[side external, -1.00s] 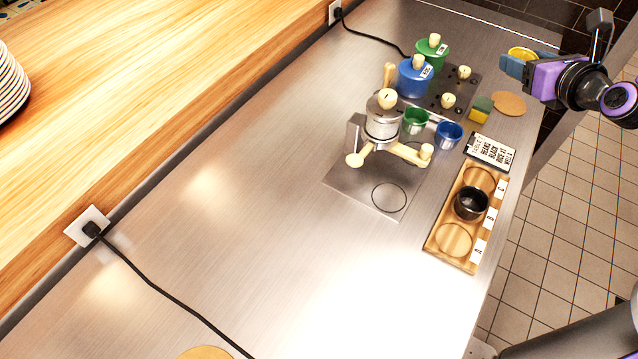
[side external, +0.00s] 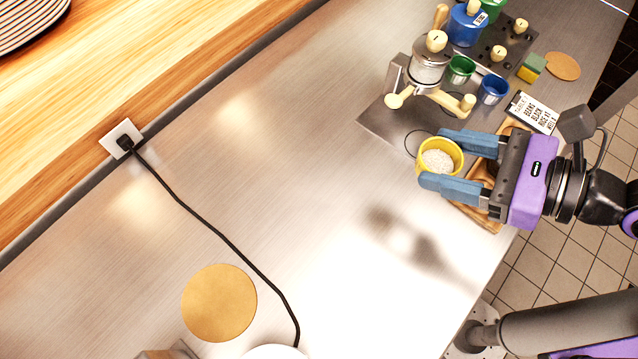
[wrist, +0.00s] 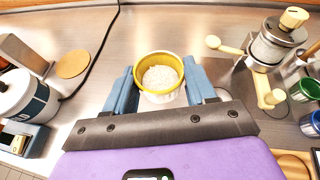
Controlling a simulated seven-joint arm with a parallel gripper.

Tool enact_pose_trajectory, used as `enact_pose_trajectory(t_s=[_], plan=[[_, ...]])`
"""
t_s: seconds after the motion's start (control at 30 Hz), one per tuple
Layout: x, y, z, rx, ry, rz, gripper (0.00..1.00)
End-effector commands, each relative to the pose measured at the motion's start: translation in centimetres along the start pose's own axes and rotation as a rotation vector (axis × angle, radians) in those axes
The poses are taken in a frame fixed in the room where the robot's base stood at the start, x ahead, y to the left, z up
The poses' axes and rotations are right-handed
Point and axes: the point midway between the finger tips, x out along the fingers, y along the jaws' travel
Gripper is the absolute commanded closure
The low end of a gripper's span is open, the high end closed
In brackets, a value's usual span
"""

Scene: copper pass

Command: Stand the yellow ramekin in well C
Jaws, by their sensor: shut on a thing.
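The yellow ramekin (side external: 440,142), filled with white grains, is held upright between the two blue fingers of my gripper (side external: 436,161). It also shows between the fingertips in the wrist view (wrist: 138,66). In the side view it is in the air left of the wooden well tray (side external: 478,214), over the steel counter. My gripper covers most of the tray there, so the wells and their letters, including well C, are hidden. Only a corner of the tray (wrist: 292,162) shows at the lower right of the wrist view.
A sign (side external: 532,112) lies beyond the tray. A cord (side external: 215,232) crosses the counter. The front middle is clear.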

Motion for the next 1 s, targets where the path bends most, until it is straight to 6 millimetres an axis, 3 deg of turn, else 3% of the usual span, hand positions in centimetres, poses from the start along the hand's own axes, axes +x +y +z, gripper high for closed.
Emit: enact_pose_trajectory(t_s=[0.17,0.5,0.8,1.0], plan=[[2.7,0.2,-0.1,-0.002,0.001,0.0,0.82],[10.3,0.6,-0.4,-0.001,0.001,0.0,0.82],[14.6,1.0,-2.9,-0.001,0.0,0.001,0.82],[15.8,1.2,-3.5,-0.001,0.0,0.002,0.82]])
